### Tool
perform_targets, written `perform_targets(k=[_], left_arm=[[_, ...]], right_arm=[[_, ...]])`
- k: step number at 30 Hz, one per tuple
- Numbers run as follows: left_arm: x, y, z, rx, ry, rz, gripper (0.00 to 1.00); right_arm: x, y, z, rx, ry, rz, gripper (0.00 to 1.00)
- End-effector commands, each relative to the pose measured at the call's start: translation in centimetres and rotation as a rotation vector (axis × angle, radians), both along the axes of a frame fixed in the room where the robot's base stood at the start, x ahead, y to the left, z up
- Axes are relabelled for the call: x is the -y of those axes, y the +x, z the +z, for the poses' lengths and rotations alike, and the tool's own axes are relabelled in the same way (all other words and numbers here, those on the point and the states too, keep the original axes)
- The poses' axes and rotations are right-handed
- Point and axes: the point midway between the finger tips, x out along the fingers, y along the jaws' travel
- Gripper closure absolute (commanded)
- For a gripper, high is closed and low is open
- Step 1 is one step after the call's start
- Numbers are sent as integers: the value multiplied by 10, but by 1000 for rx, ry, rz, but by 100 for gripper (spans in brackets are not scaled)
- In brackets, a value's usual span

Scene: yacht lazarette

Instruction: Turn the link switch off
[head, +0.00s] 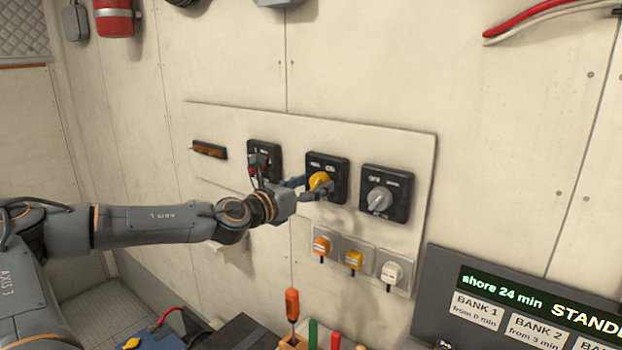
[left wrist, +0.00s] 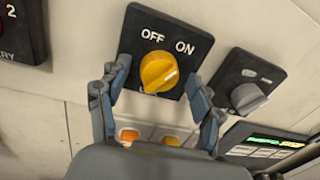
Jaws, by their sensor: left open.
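The middle switch is a black plate (head: 340,165) with a yellow knob (head: 320,181). In the left wrist view the yellow knob (left wrist: 159,72) sits below the words OFF and ON. Its ridge is slanted, with a pale-marked end toward the right, on the ON side. My left gripper (head: 310,190) is at this switch. In the left wrist view its open fingers (left wrist: 157,80) stand either side of the knob, with gaps to it. They partly cover the plate's edges. The plate's lower lettering is hidden. My right gripper is not in view.
A switch with a red knob (head: 262,160) is left of the yellow one, and a grey-knobbed switch (head: 380,199) is close on the right. A display panel (head: 530,305) is at lower right.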

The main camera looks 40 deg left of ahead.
Motion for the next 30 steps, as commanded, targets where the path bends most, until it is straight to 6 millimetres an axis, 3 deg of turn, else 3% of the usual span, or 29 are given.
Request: perform_targets(k=[8, 16, 30], left_arm=[[0, 1, 0, 0, 0, 0, 36], [0, 0, 0, 0, 0, 0, 89], [0, 0, -3, 14, -111, 0, 89]], right_arm=[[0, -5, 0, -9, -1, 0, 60], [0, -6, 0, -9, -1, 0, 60], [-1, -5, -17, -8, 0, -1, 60]])
